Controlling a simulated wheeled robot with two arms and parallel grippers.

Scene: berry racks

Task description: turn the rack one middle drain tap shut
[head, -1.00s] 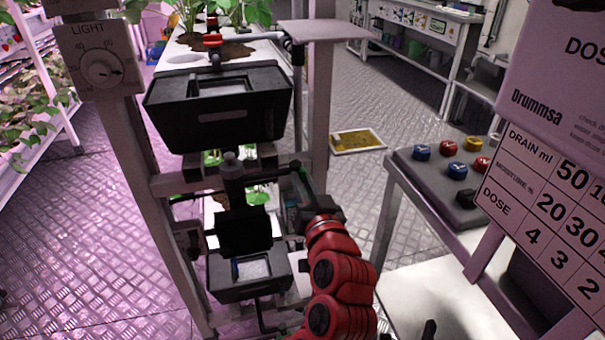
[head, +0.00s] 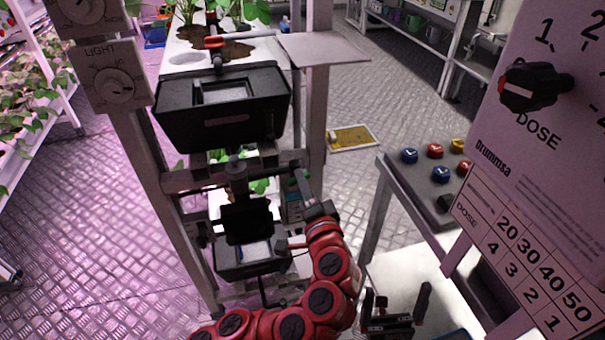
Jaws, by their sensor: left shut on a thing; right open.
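Rack one stands left of centre, with its post (head: 140,150). A red-handled tap (head: 214,43) shows on the top tier above a black trough (head: 225,125). A lower black trough (head: 232,270) sits on the middle tier. My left gripper (head: 301,187) is at the rack's right side on this tier, beside the dark pipe parts, and is shut. The middle drain tap is small, dark and mostly hidden by the gripper, so its handle angle cannot be told. My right gripper (head: 396,308) is open and empty at the lower right, apart from the rack.
A light dial (head: 118,85) is on the rack's left post. A dose panel (head: 535,130) and a grey box with coloured buttons (head: 425,185) stand at the right. A yellow floor tray (head: 352,138) lies behind. A flat plate (head: 325,48) juts from the right post.

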